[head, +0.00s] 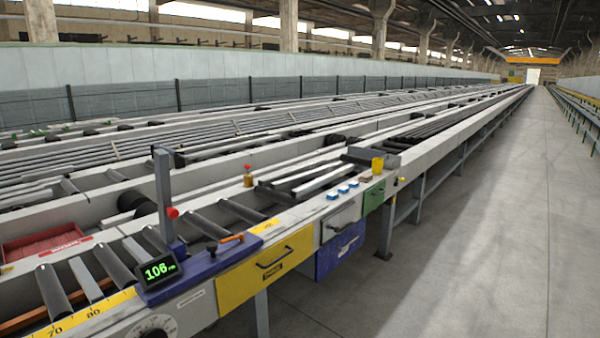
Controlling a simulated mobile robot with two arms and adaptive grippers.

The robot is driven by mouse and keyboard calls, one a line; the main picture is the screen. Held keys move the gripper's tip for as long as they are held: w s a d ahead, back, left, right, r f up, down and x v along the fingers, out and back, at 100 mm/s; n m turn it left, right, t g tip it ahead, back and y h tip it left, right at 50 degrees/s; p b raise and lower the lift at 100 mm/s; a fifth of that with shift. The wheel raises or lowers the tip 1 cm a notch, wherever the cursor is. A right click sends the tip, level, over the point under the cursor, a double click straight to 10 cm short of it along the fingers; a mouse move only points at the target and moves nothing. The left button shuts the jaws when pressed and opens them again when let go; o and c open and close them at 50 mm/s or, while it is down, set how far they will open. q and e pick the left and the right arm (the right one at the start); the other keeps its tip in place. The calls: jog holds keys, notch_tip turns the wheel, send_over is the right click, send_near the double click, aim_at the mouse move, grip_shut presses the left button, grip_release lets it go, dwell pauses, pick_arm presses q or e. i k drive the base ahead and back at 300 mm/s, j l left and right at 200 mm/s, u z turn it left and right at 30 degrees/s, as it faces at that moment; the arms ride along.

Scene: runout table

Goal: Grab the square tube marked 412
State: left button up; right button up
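Several light and dark metal bars lie on the runout table (413,160) near its middle. One pale bar (322,179) looks square-sided and lies at an angle, close to the table's near edge. I cannot read a 412 mark on any bar, so I cannot tell which one is the marked tube. Neither of my grippers shows in the head view.
A display reading 106 (159,269) stands on the table's front rail beside a grey post (164,190). The floor (470,240) at right is clear.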

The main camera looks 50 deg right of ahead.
aim_at(279, 185)
jog(key=l+z, duration=0.1)
jog(key=l, duration=0.45)
jog(key=i+l+z, duration=0.15)
jog(key=l, duration=0.45)
jog(key=l+z, duration=0.1)
jog(key=l, duration=0.45)
jog(key=i+l+z, duration=0.1)
jog(key=l, duration=0.45)
jog(key=i+l+z, duration=0.15)
jog(key=l, duration=0.35)
jog(key=i+l+z, duration=0.1)
jog(key=i+l, duration=0.15)
jog(key=l, duration=0.25)
jog(key=i+l+z, duration=0.1)
jog(key=l, duration=0.45)
jog(key=i+l+z, duration=0.15)
jog(key=i+l, duration=0.15)
jog(key=l, duration=0.15)
